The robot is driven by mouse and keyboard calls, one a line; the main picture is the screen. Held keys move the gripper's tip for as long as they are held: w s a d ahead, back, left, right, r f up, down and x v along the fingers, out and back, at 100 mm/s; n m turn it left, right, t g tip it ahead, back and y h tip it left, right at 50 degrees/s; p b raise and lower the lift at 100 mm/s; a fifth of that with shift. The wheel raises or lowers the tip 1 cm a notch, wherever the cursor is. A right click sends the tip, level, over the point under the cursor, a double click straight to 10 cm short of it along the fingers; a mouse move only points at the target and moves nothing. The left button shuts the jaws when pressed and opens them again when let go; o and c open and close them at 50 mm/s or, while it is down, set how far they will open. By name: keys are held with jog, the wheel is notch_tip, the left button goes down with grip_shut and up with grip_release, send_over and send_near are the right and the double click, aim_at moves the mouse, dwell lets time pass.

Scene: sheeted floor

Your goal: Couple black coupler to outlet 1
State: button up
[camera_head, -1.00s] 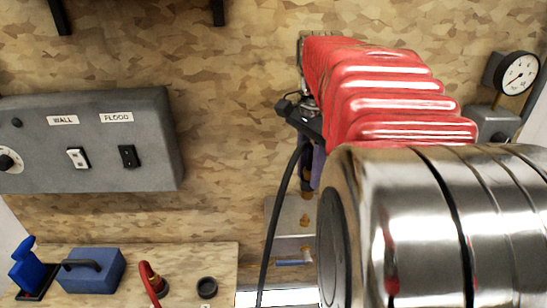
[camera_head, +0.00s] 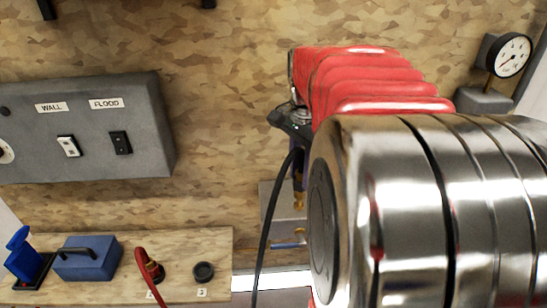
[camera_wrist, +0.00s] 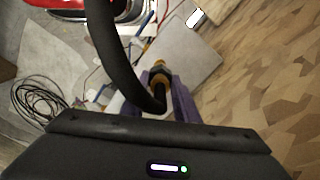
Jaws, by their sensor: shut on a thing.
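My gripper (camera_wrist: 158,100) shows in the wrist view as purple fingers, shut on the black coupler at the end of a thick black hose (camera_wrist: 113,50). The hose bends in front of the fingers and hides most of the coupler. A brass-coloured fitting with a dark ring (camera_wrist: 159,76) shows just past the fingers, in front of a grey plate (camera_wrist: 190,62); I cannot tell whether the coupler touches it. In the head view, the purple fingers (camera_head: 298,160) are partly hidden by my arm, above a brass fitting (camera_head: 299,200). No number for outlet 1 is readable.
A grey switch box (camera_head: 85,140) with WALL and FLOOD labels hangs at left. A pressure gauge (camera_head: 509,54) is at right.

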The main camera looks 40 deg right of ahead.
jog(key=shift+f, duration=1.5)
dwell(1.2)
jog(key=o, duration=1.2)
jog(key=shift+c, duration=0.2)
jog(key=shift+r, duration=0.1)
notch_tip(320, 180, up, 14)
jog(key=shift+f, duration=0.2)
